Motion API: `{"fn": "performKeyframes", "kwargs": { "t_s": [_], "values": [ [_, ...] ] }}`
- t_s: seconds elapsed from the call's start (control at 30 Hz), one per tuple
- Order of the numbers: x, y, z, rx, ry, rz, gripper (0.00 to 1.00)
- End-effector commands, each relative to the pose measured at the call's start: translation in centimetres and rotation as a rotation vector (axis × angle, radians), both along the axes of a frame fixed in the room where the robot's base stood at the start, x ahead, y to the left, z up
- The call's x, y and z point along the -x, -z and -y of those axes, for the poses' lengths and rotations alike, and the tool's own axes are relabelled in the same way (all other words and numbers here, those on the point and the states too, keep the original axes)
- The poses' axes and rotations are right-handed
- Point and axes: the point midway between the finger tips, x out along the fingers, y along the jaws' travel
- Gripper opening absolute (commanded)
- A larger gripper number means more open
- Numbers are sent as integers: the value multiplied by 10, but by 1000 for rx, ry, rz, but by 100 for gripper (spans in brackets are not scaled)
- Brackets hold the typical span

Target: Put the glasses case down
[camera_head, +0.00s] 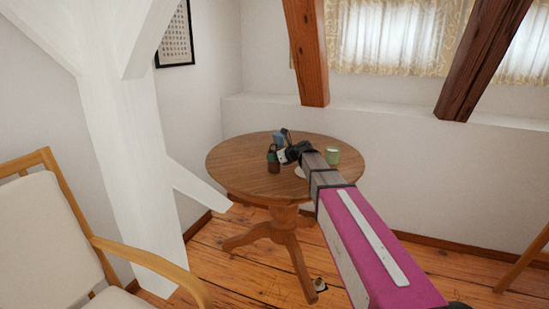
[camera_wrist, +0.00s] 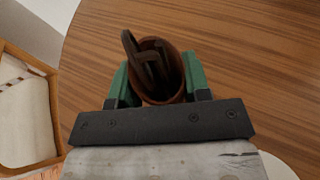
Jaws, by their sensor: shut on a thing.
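The glasses case (camera_wrist: 176,92) is a brown, open-topped oval holder with dark glasses standing in it. My gripper (camera_wrist: 158,78) is shut on it, with a green finger on each side. In the head view my gripper (camera_head: 283,155) is over the left half of the round wooden table (camera_head: 235,170), and the case (camera_head: 273,162) shows as a small dark upright shape there. The wood tabletop (camera_wrist: 260,60) fills most of the wrist view behind the case. I cannot tell whether the case's bottom touches the table.
A small blue thing (camera_head: 278,138) is behind my gripper. A pale round thing, partly hidden by my arm, lies near the table's middle. A cushioned chair (camera_head: 45,235) and white post (camera_head: 130,160) stand left.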

Motion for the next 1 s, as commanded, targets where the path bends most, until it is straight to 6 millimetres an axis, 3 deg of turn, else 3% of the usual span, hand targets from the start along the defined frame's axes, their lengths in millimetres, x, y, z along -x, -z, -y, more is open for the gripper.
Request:
{"fn": "performKeyframes", "kwargs": {
  "t_s": [0.33, 0.37, 0.4, 0.43, 0.8, 1.0],
  "values": [
    [0, 3, 0, 0, 0, 0, 20],
    [0, 3, 0, 0, 0, 0, 50],
    [0, 3, 0, 0, 0, 0, 63],
    [0, 3, 0, 0, 0, 0, 69],
    [1, -1, 1, -1, 1, 1, 69],
    [19, -12, 23, 0, 2, 1, 69]
  ]
}}
